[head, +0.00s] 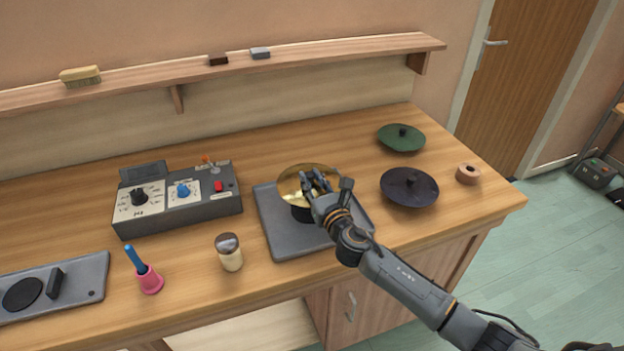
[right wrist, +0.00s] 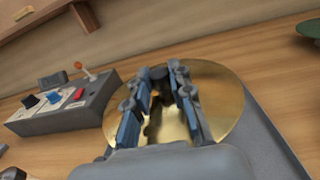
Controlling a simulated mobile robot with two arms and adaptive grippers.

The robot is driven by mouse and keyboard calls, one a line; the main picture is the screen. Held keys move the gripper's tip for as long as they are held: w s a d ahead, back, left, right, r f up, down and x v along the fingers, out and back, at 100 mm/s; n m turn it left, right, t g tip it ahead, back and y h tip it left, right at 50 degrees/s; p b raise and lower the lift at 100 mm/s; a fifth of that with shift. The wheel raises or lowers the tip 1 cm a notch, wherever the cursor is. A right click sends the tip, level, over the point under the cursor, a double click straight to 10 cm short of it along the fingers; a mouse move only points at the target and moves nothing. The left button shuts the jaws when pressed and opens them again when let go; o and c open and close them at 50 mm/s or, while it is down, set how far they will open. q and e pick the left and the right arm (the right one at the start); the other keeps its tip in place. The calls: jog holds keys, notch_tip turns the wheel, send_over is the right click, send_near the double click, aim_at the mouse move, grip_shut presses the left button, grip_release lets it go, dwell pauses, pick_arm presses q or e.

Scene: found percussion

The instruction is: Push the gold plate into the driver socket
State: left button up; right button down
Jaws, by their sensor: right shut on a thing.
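The gold plate (head: 289,182) is a shiny round disc over the black driver socket (head: 301,213), which stands on a grey base (head: 283,242). The plate also shows in the right wrist view (right wrist: 222,88), with a dark knob (right wrist: 158,73) at its middle. My right gripper (head: 309,181) comes down from above with its fingers around the knob, shut on the plate. In the head view the gripper covers part of the plate and socket, so I cannot tell how deep the plate sits. My left gripper is not in view.
A dark plate (head: 409,190), a green plate (head: 401,140) and a tape-like ring (head: 467,174) lie to the right. A control box (head: 180,210), a shaker (head: 229,254) and a pink bell (head: 150,281) stand left. A shelf (head: 210,72) runs along the wall behind.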

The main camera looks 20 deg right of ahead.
jog(key=shift+f+b, duration=0.3)
jog(key=shift+f, duration=0.2)
jog(key=c, duration=1.1)
grip_release()
jog(key=shift+s, duration=0.1)
jog(key=s+d, duration=0.1)
jog(key=s, duration=1.1)
jog(key=shift+w, duration=0.1)
